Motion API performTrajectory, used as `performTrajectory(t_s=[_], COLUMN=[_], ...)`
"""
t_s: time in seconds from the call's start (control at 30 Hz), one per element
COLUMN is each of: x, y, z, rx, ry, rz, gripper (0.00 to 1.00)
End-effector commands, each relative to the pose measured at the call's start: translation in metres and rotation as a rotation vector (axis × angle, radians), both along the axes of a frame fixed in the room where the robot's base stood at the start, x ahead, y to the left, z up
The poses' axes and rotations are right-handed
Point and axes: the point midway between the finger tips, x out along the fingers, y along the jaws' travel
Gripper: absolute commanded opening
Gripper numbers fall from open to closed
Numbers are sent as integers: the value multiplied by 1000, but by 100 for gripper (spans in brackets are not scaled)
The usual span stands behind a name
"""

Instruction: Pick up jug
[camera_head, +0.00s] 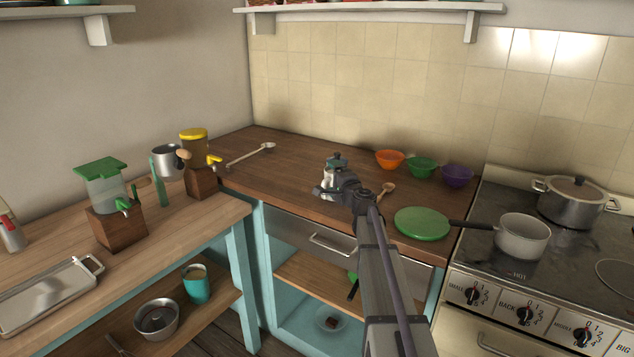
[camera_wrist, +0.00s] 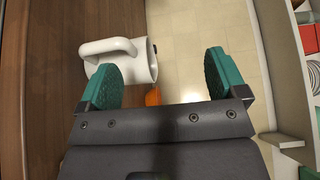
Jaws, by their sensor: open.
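A white jug (camera_wrist: 145,68) with a big loop handle shows in the wrist view, lying sideways in that picture against the brown counter (camera_wrist: 50,120). My gripper (camera_wrist: 162,78) is open, with one green fingertip partly in front of the jug and the other apart from it over the tiled wall. I see nothing held between the fingertips. In the head view my gripper (camera_head: 336,172) is over the middle of the wooden counter and hides much of what is behind it. A pale shape by the fingertips there is too small to identify surely.
Orange (camera_head: 389,159), green (camera_head: 422,167) and purple (camera_head: 457,176) bowls stand by the wall. A wooden spoon (camera_head: 388,188) and green plate (camera_head: 421,224) lie at right, near a saucepan (camera_head: 522,238) on the stove. A metal pot (camera_head: 168,162) stands left. A shelf (camera_head: 370,8) hangs above.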

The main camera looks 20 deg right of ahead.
Motion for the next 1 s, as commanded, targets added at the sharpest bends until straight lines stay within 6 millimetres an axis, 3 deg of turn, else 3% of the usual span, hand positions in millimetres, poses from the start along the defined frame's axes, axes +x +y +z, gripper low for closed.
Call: performTrajectory(t_s=[0.17,0.5,0.6,0.77,1.0], x=[0,-1,12,17,64], y=[0,1,1,1,2], z=[-12,-92,-81,-80,-80], rx=[-2,-4,-4,-4,-4], ry=[1,2,2,2,2], rz=[0,2,3,3,3], gripper=[91,91,91,91,91])
